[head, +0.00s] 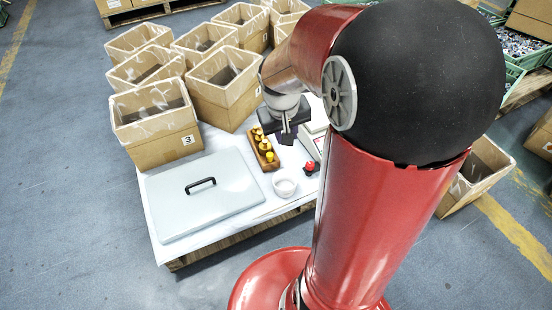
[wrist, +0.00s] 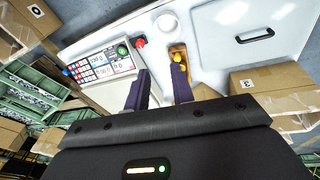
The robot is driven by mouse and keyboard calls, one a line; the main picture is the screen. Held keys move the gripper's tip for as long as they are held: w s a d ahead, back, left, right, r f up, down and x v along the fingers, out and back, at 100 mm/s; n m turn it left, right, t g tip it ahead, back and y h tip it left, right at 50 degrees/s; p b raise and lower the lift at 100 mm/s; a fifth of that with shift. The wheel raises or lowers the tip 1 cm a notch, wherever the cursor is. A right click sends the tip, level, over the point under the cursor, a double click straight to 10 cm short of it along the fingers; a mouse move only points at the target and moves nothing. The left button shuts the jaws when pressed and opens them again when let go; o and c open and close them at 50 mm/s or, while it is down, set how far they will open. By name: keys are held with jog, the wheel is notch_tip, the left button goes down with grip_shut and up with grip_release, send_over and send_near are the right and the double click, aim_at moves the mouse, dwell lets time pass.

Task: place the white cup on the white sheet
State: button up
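The white cup (head: 285,187) stands upright near the front edge of the low table, right of the grey lid. It also shows in the wrist view (wrist: 166,23), beyond the fingertips. The white sheet (head: 222,138) covers the tabletop, and the cup appears to stand on it. My gripper (head: 288,136) is above the table, behind the cup and beside the wooden block. In the wrist view its two dark fingers (wrist: 160,88) are apart, with nothing held between them. My arm hides part of the table's right side.
A wooden block (head: 264,152) holds yellow-topped pieces. A red-knobbed piece (head: 310,167) is right of the cup. A device with a display (wrist: 104,64) stands beside it. The grey lid (head: 205,205) with a black handle fills the left. Several cardboard boxes (head: 155,140) stand behind.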

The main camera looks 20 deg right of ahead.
jog(key=s+a+r+t+y, duration=0.1)
jog(key=s+a+r, duration=0.3)
jog(key=s, duration=0.3)
jog(key=s+a+r+n+t+y, duration=0.1)
jog(key=s+a+r+t, duration=0.1)
jog(key=s+a+r, duration=0.3)
jog(key=shift+s+a+r+t, duration=0.3)
jog(key=shift+s+r, duration=0.45)
jog(key=shift+s, duration=0.45)
